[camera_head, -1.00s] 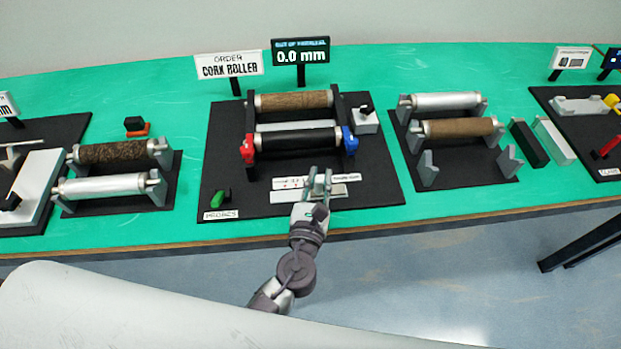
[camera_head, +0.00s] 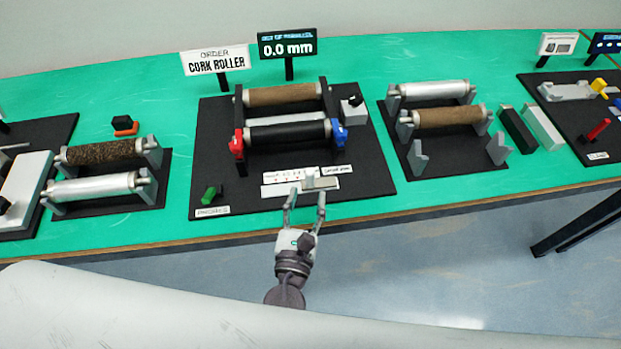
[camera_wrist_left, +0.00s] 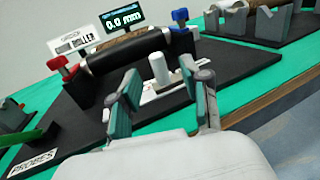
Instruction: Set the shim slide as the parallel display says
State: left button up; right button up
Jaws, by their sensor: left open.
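The parallel display (camera_head: 288,44) stands behind the middle station and reads 0.0 mm; it also shows in the left wrist view (camera_wrist_left: 123,18). The shim slide (camera_head: 320,183) is a small grey piece at the right part of a white strip with a printed scale (camera_head: 287,176), at the front of the black board. In the left wrist view a pale upright knob (camera_wrist_left: 158,68) stands beyond my fingers. My left gripper (camera_head: 306,197) is open and empty, just in front of the strip; its fingers (camera_wrist_left: 163,92) are spread with a gap before the knob. My right gripper is not in view.
The middle station holds a black roller (camera_head: 287,132) between a red clamp (camera_head: 237,145) and a blue clamp (camera_head: 338,131), with a cork roller (camera_head: 281,95) behind. A green piece (camera_head: 209,195) sits at the front left. The order sign (camera_head: 215,62) reads CORK ROLLER.

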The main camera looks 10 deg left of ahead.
pick_arm(q)
jog(key=s, duration=0.5)
dwell(0.5)
